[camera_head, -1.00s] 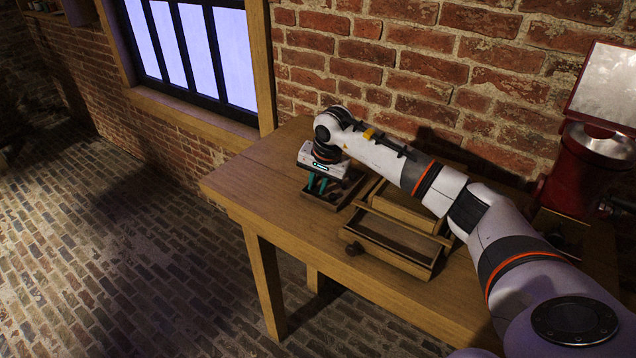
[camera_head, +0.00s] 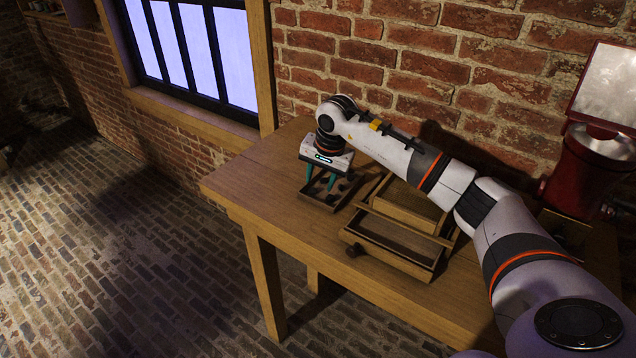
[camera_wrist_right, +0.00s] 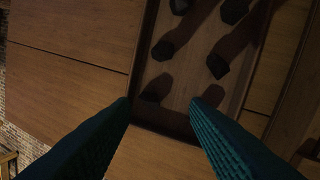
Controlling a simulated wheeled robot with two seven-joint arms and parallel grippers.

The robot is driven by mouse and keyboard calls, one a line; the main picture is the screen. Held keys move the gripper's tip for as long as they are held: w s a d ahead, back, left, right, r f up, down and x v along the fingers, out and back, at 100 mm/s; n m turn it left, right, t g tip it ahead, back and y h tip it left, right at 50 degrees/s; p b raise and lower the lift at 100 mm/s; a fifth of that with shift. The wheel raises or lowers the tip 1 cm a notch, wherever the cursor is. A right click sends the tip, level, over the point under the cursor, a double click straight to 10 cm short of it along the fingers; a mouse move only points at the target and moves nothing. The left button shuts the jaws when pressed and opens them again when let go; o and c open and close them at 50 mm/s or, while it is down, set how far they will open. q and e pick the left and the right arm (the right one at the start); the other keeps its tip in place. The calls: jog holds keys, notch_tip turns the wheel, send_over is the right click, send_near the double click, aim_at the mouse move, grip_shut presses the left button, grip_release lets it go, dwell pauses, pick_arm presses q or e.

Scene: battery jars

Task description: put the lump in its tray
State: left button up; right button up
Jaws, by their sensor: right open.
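A small wooden tray (camera_head: 317,204) with several dark lumps in it stands near the table's left end. In the right wrist view the lumps lie in rows on the tray floor, one lump (camera_wrist_right: 157,88) just beyond the gap between my fingers. My right gripper (camera_head: 320,184) points down over this tray with its teal fingers apart. In the wrist view the right gripper (camera_wrist_right: 160,104) holds nothing between its fingertips. Another dark lump (camera_head: 353,249) shows at the left corner of a wooden box with a long compartment (camera_head: 388,257). My left gripper is out of view.
A second, deeper wooden compartment (camera_head: 408,205) lies behind the long one, beneath my right forearm. A red machine with a metal hopper (camera_head: 583,165) stands at the right. The table's left end (camera_head: 250,180) is bare. A brick wall bounds the back.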

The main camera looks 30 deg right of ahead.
jog(key=v, duration=0.9)
jog(key=shift+r+b, duration=0.3)
jog(key=shift+b, duration=0.15)
